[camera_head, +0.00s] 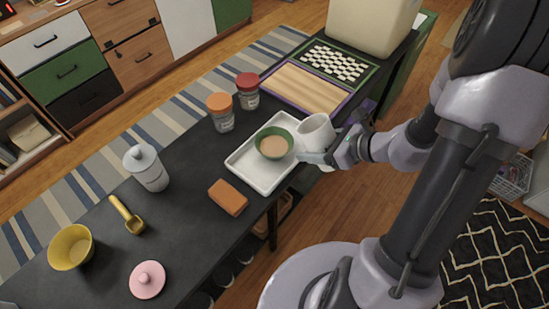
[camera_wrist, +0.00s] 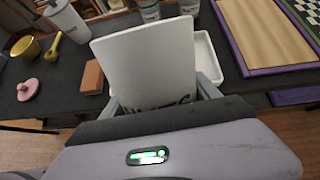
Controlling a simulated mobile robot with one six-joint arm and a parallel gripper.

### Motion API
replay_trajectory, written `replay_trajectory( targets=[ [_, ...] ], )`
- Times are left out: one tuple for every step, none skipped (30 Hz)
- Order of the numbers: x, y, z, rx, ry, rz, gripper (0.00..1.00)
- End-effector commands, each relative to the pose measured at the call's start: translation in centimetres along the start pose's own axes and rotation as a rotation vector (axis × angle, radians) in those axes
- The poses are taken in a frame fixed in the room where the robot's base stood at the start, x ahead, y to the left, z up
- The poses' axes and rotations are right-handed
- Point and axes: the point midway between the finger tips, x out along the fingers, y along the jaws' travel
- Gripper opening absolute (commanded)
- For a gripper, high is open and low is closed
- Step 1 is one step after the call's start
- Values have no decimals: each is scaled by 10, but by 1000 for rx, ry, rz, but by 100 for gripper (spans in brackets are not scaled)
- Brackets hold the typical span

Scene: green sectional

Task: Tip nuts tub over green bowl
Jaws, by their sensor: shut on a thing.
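The green bowl (camera_head: 273,143) stands on a white tray (camera_head: 246,169) on the dark bench and holds something light tan. A white tub (camera_head: 316,131) is held just right of the bowl, tilted with its upper end toward the bowl. My gripper (camera_head: 334,156) is shut on the tub, above the tray's right edge. In the wrist view the tub (camera_wrist: 148,60) fills the middle between my fingers (camera_wrist: 165,98) and hides the bowl. The tub's mouth and contents are not visible.
Two jars, orange-lidded (camera_head: 220,112) and red-lidded (camera_head: 247,90), stand behind the tray. An orange-brown block (camera_head: 228,197) lies in front of it. A yellow scoop (camera_head: 128,215), white bottle (camera_head: 147,168), yellow bowl (camera_head: 71,247) and pink lid (camera_head: 147,279) are at left. Boards (camera_head: 306,88) lie beyond.

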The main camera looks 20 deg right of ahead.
Motion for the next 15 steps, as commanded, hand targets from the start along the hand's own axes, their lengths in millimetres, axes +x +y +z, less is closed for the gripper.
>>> replay_trajectory(
  targets=[
    [-1, 0, 0, 0, -14, 0, 12],
    [-2, 0, 2, -1, -16, 0, 12],
    [-3, 0, 4, -1, -15, 1, 12],
    [-3, 0, 4, -1, -15, 1, 12],
    [-3, 0, 4, -1, -15, 1, 12],
    [-3, 0, 4, -1, -15, 1, 12],
    [-3, 0, 4, 0, -18, 1, 12],
    [-3, 0, 2, 1, -32, 0, 12],
    [-5, -1, -2, 3, -74, -3, 12],
    [-7, -2, -5, 5, -122, -6, 12],
    [-10, -2, -7, 5, -178, -6, 12],
    [-18, -2, -6, 9, -254, -4, 12],
    [-24, -1, -2, 11, -311, -4, 12],
    [-30, -1, 2, 11, -363, -1, 12],
    [-37, -1, 5, 11, -421, -1, 12]
  ],
)
